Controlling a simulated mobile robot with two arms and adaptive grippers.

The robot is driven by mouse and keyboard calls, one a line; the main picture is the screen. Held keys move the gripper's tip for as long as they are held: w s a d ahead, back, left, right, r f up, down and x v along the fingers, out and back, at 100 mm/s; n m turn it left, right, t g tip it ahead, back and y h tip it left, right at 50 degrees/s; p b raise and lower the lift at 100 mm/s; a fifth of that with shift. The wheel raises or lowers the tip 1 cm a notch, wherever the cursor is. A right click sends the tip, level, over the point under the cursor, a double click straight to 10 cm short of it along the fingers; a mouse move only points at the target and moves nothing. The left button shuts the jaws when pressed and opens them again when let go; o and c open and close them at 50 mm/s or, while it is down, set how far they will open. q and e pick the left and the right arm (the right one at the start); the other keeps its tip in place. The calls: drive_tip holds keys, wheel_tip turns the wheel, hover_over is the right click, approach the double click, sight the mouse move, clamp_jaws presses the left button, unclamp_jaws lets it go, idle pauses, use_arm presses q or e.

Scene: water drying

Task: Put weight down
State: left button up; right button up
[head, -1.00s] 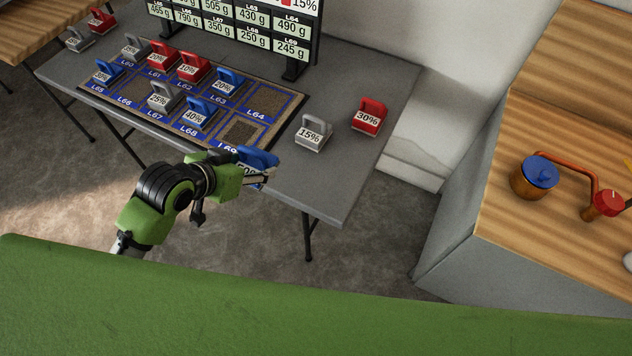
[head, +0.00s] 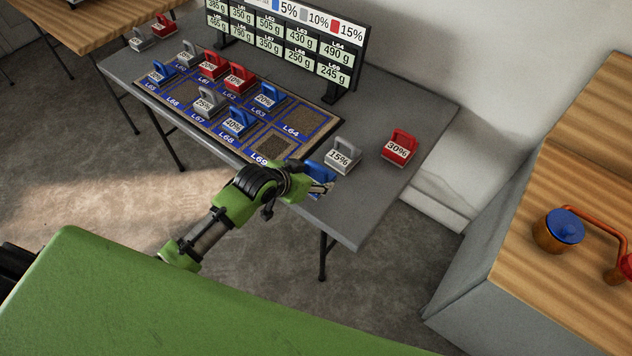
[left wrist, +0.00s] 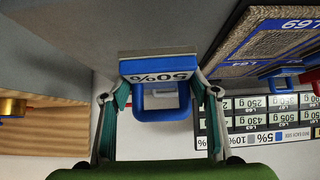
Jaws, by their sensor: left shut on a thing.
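A blue weight (left wrist: 159,70) labelled 50% is between the two fingers of my left gripper (left wrist: 158,92) in the left wrist view, and the gripper is shut on it. In the head view the left gripper (head: 322,188) is at the front edge of the grey table (head: 420,117), and the blue weight (head: 316,172) is partly hidden behind it. I cannot tell whether the weight touches the table. A grey 15% weight (head: 342,158) and a red 30% weight (head: 399,148) stand on the table to its right. My right gripper is out of view.
The board (head: 297,147) with blue-lined cells holds several red, blue and grey weights; cells L64 and L69 look empty. A sign (head: 290,40) stands behind it. A wooden counter (head: 510,240) with a blue-lidded pot (head: 560,230) is at right.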

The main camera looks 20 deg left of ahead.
sight(316, 177)
use_arm(q)
drive_tip(key=x, duration=0.3)
drive_tip(key=shift+w+a+f, duration=0.1)
drive_tip(key=shift+a+f, duration=0.1)
drive_tip(key=shift+a, duration=0.15)
drive_tip(key=shift+w+f, duration=0.1)
drive_tip(key=shift+f, duration=1.45)
drive_tip(key=shift+f, duration=0.1)
drive_tip(key=o, duration=1.3)
drive_tip(key=shift+f, duration=0.1)
drive_tip(key=shift+r, duration=0.25)
drive_tip(key=v, duration=1.2)
drive_tip(key=shift+a+f, duration=0.1)
